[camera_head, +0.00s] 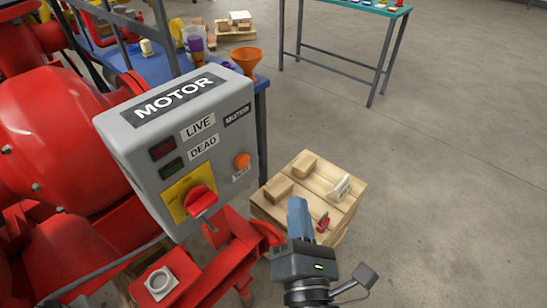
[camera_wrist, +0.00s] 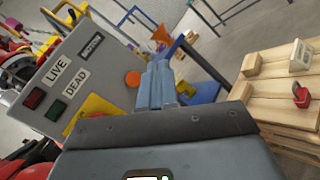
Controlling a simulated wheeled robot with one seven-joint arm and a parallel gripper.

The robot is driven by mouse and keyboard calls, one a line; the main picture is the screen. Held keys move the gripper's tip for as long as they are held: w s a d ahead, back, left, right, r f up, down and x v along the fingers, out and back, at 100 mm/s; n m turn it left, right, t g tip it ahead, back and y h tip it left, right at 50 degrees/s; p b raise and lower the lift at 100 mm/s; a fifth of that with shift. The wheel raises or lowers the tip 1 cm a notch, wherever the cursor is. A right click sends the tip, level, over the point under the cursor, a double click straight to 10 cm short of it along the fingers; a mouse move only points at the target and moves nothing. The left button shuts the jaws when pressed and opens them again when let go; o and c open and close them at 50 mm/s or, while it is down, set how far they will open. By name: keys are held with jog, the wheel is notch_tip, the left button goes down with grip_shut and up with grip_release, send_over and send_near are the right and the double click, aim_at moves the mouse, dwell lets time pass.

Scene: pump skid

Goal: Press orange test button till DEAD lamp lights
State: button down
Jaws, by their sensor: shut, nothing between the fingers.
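The grey MOTOR box (camera_head: 135,150) stands on the red pump skid in the head view. Its orange test button (camera_head: 242,160) is on the lower right of the face; it also shows in the wrist view (camera_wrist: 133,79). The LIVE lamp (camera_head: 163,148) is dark red and the DEAD lamp (camera_head: 172,168) is dark green; both look unlit. A red rotary switch (camera_head: 200,200) sits on a yellow plate below. My gripper (camera_head: 297,203) is shut and empty, to the lower right of the button in the head view. Its fingertips appear apart from the button.
A wooden crate (camera_head: 340,208) with wood blocks, a white tag and a red padlock-like item (camera_head: 322,222) is on the floor at right. A blue table (camera_head: 150,68) with an orange funnel (camera_head: 247,58) stands behind the box. Open floor lies to the right.

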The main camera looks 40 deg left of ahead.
aim_at(243, 161)
jog(key=shift+w+a+r+n, duration=0.35)
jog(key=shift+a+r+n, duration=0.05)
jog(key=shift+a+r, duration=0.05)
jog(key=shift+a, duration=0.1)
jog(key=a+b, duration=0.2)
jog(key=a, duration=0.6)
jog(key=shift+w+a, duration=0.3)
jog(key=shift+w, duration=0.1)
jog(key=shift+a, duration=0.1)
dwell(1.7)
jog(key=shift+a, duration=0.3)
